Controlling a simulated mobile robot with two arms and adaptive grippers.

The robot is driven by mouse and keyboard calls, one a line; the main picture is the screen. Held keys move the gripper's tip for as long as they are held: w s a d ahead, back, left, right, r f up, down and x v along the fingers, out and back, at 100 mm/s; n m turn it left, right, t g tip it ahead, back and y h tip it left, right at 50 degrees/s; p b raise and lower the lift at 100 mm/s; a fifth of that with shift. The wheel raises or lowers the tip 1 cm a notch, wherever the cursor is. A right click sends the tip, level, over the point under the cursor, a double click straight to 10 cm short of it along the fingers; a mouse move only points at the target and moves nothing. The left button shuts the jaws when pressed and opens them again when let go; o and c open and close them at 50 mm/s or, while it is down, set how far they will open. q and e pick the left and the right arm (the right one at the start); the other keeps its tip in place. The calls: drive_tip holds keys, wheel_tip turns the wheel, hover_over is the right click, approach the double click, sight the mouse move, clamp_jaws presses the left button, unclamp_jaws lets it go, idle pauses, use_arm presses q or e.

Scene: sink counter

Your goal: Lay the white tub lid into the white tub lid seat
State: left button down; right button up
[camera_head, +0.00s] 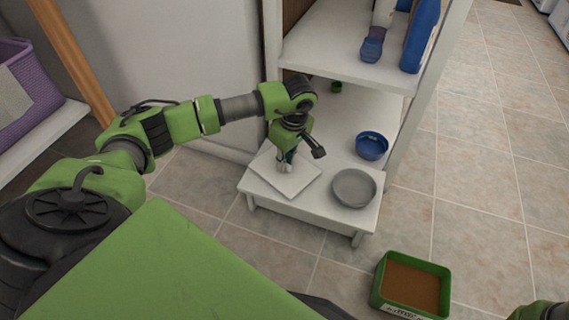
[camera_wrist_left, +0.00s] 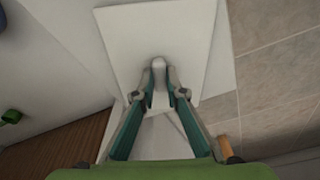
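The white tub lid (camera_head: 298,183) is a flat white square plate over the left front part of the low white shelf (camera_head: 330,218). My left gripper (camera_head: 286,166) points down at its middle. In the left wrist view, the lid (camera_wrist_left: 185,32) fills the top middle, and my left gripper (camera_wrist_left: 160,80) has its fingers closed in on the lid's small white knob (camera_wrist_left: 158,63). I cannot tell whether the lid touches the shelf or hangs just above it. I cannot make out the white tub lid seat.
A grey bowl (camera_head: 353,188) stands on the shelf right of the lid, with a blue bowl (camera_head: 372,146) behind it. A small green cup (camera_head: 337,87) stands farther back. An upper shelf (camera_head: 335,63) holds bottles. A green litter box (camera_head: 411,284) sits on the floor.

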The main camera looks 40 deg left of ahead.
use_arm(q)
drive_tip(key=shift+r, duration=0.1)
idle(0.4)
drive_tip(key=shift+r+p, duration=1.65)
drive_tip(key=shift+p, duration=0.05)
idle(0.5)
